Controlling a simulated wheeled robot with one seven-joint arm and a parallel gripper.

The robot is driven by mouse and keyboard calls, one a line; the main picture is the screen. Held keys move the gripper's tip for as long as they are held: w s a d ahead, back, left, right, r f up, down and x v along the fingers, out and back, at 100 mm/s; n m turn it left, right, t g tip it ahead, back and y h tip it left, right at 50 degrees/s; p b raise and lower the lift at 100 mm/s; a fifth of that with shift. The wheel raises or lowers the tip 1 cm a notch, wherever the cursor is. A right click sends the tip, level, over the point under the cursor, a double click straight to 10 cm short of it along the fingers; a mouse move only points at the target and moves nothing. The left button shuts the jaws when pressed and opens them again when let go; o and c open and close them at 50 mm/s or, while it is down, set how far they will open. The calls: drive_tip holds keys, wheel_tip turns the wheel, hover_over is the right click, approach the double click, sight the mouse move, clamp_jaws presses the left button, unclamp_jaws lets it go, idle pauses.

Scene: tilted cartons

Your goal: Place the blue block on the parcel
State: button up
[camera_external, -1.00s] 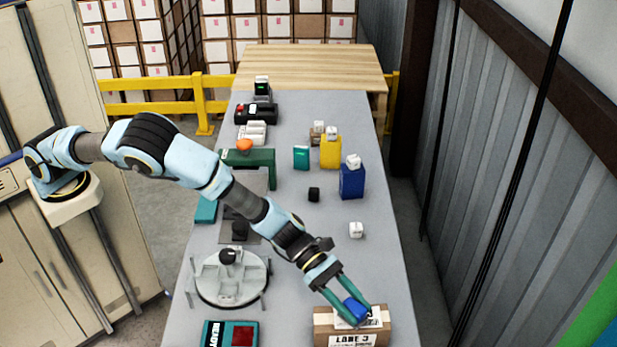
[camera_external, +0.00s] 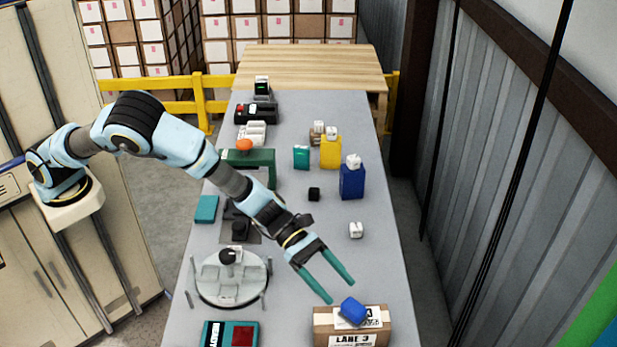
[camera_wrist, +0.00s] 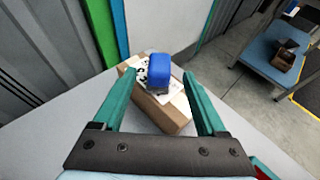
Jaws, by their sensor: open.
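The blue block (camera_external: 353,311) lies on top of the parcel (camera_external: 324,319), a brown carton with white labels, one reading "LANE 3", at the near right of the table. In the wrist view the blue block (camera_wrist: 159,71) rests on the labelled top of the parcel (camera_wrist: 172,116). My gripper (camera_external: 342,292) is open and empty, its green fingers spread above and behind the parcel, apart from the block. In the wrist view my gripper (camera_wrist: 157,84) frames the block and parcel between its fingers with clear space.
A round grey fixture (camera_external: 232,277) and a teal box with a red panel (camera_external: 230,334) stand left of the parcel. A small white block (camera_external: 356,230), a black cube (camera_external: 314,194) and a blue carton (camera_external: 352,181) stand farther back. The table's right edge is near the parcel.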

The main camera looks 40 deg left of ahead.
drive_tip(key=shift+b+v, duration=0.55)
drive_tip(key=shift+v, duration=2.15)
drive_tip(key=shift+w, duration=0.1)
drive_tip(key=w+a+r+n+t+y, duration=0.3)
drive_tip(key=w+a+n+t, duration=0.3)
drive_tip(key=w+a+n, duration=0.85)
drive_tip(key=w+a+n+t+y, duration=0.1)
drive_tip(key=w+a+n+y, duration=0.1)
drive_tip(key=a+n, duration=0.4)
drive_tip(key=w+a+n+t+y, duration=0.15)
drive_tip(key=a+n, duration=0.25)
drive_tip(key=a, duration=0.4)
drive_tip(key=s+a+n+g+y, duration=0.1)
drive_tip(key=s+a+n+y, duration=0.2)
drive_tip(key=a+n, duration=0.55)
drive_tip(key=s+a+n+g+y, duration=0.25)
drive_tip(key=a+n, duration=0.35)
drive_tip(key=a, duration=0.5)
drive_tip(key=s+a+n+g, duration=0.1)
drive_tip(key=s+a+n, duration=0.4)
drive_tip(key=s+n, duration=0.2)
drive_tip(key=s+a+n+g+y, duration=0.1)
drive_tip(key=s+a+n+g, duration=0.1)
drive_tip(key=s+a+n, duration=0.3)
drive_tip(key=s+n, duration=0.1)
drive_tip(key=s, duration=0.2)
drive_tip(key=shift+s+f+n, duration=0.25)
drive_tip(key=shift+s+n, duration=0.05)
drive_tip(key=shift+n, duration=0.1)
